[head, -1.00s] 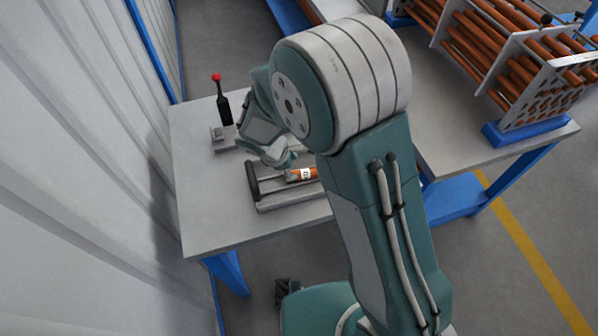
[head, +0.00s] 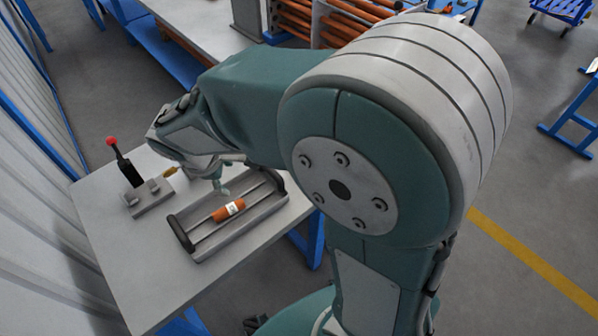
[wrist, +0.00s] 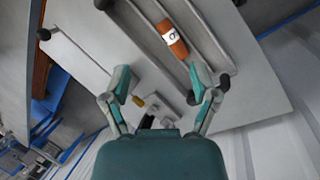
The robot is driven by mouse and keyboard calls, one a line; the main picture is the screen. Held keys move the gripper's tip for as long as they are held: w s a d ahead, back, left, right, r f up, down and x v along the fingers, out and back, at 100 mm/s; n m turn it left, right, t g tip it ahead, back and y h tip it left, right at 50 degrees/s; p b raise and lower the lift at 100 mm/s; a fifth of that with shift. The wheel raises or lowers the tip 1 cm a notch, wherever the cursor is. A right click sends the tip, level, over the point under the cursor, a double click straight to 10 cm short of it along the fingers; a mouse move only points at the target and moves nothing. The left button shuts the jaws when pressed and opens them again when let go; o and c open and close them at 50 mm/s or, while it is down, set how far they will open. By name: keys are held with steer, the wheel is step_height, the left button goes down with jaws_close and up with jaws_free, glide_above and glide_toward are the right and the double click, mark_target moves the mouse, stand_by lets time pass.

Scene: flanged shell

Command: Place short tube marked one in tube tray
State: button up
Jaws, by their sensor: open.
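A short orange tube (head: 229,210) with a white label lies in the grey tube tray (head: 205,249), along its rails. The tray has a dark handle at each end. In the wrist view the tube (wrist: 172,40) shows a dark mark on its label, too small to read surely. My gripper (head: 220,186) is above the far side of the tray, apart from the tube. In the wrist view my gripper (wrist: 160,80) has its two fingers spread with nothing between them. The tube lies beyond the right fingertip there.
A fixture with a black, red-knobbed lever (head: 126,163) stands left of the tray on the table (head: 105,225). A small yellow piece (head: 169,172) is beside it. A rack of orange tubes (head: 345,22) stands behind. The table's front left is clear.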

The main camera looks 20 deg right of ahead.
steer(key=s+d+r+m+t+y, duration=0.3)
steer(key=s+d+r+m, duration=0.8)
steer(key=s, duration=0.3)
steer(key=shift+s+r+m, duration=0.3)
steer(key=shift+r+m, duration=0.1)
steer(key=shift+m, duration=0.3)
